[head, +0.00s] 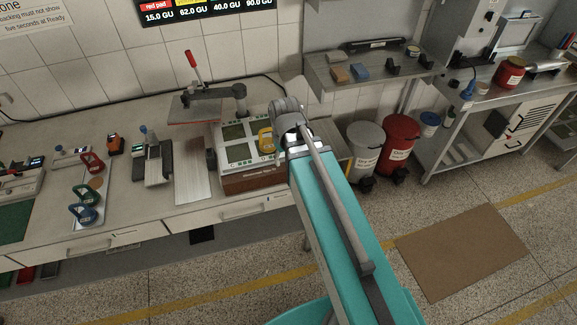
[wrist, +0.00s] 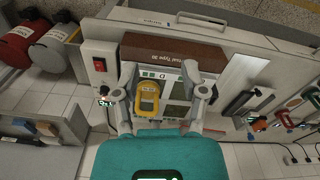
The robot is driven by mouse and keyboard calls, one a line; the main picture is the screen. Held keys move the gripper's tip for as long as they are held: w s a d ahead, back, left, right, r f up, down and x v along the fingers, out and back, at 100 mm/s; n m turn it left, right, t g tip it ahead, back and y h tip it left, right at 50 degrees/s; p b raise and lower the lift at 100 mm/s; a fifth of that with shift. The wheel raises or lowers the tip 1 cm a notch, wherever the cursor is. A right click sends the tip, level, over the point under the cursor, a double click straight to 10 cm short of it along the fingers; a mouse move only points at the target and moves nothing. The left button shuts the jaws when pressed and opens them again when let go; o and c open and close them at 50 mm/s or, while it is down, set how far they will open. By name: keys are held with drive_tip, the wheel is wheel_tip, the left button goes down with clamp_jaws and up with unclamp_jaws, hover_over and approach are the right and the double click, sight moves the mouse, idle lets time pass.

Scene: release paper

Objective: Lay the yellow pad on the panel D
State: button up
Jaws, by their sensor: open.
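The yellow pad (head: 266,140) rests on the right-hand part of the white panel device (head: 226,157). It also shows in the wrist view (wrist: 148,100), upright between my spread fingers and closer to the left one. A D mark shows beside the pad, which appears to lie over panel D; the panel surface under it is hidden. A dark green panel (wrist: 179,90) lies bare beside it. My gripper (wrist: 159,75) is open around the pad, with a clear gap on the right. In the head view my arm hides part of the gripper.
A red-handled press (head: 195,95) stands behind the device. Blue (head: 84,211) and red (head: 92,163) handled pads sit on the bench to the left. A red switch (wrist: 99,66) is near my left finger. Grey and red bins (head: 398,140) stand on the right.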

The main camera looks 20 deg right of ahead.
drive_tip(key=s+m, duration=0.2)
drive_tip(key=s, duration=0.1)
drive_tip(key=shift+s+m, duration=0.3)
drive_tip(key=shift+s, duration=0.05)
